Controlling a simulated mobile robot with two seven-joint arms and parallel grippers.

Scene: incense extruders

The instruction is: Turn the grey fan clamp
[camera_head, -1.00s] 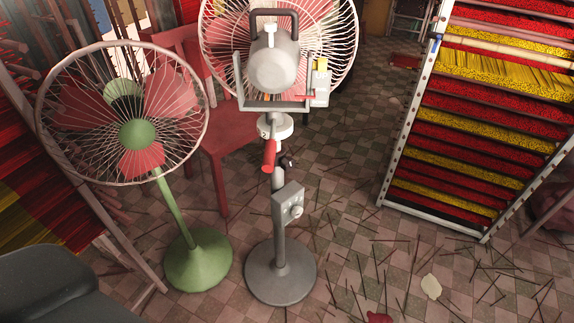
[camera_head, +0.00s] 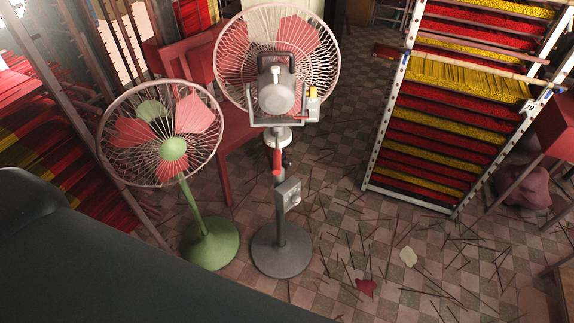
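The grey fan (camera_head: 281,88) stands upright in the middle of the camera_head view, its motor housing and handle facing me. Its clamp, with a red lever (camera_head: 277,161), sits on the pole just below the fan head. A control box with a knob (camera_head: 288,193) is lower on the pole, above the round grey base (camera_head: 282,251). No gripper shows in this view. A dark, smooth arm surface of mine fills the lower left, and no fingers are visible on it.
A green fan (camera_head: 174,148) stands close on the left. A red chair (camera_head: 225,140) is behind both fans. A rack of red and yellow incense trays (camera_head: 440,110) stands on the right.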

